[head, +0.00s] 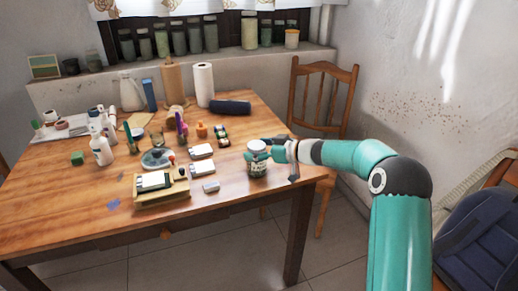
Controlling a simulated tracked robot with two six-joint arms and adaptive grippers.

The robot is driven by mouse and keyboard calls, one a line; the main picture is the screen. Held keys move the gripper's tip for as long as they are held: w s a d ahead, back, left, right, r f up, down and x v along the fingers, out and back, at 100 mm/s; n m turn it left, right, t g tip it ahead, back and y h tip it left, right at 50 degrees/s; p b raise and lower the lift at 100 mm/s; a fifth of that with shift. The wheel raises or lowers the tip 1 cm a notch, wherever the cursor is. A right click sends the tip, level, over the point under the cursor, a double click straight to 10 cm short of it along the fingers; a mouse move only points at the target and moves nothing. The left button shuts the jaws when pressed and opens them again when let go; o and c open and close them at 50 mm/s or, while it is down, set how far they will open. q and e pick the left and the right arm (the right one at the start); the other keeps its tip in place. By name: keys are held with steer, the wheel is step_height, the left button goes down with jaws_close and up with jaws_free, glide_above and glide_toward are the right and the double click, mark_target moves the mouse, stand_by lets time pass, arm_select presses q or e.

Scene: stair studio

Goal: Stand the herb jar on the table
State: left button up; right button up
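The herb jar (258,171) is a small glass jar with a dark label and greenish contents. It is upright at the right end of the wooden table (235,198), and its base appears to touch the top. My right gripper (275,157) is beside the jar's upper right side. Its dark fingers look spread apart, one toward the back and one toward the front. Part of the jar's top is hard to separate from the teal gripper parts. I cannot tell whether a finger touches the jar. My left gripper is out of view.
White boxes (202,151), a small grey block (211,187) and a wooden tray (160,200) lie left of the jar. Bottles and a paper towel roll (203,85) stand farther back. A wooden chair (322,95) stands behind the table's right end. The front right tabletop is clear.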

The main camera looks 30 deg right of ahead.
steer(key=p+v, duration=0.1)
steer(key=v, duration=1.1)
steer(key=shift+r, duration=0.1)
stand_by(0.4)
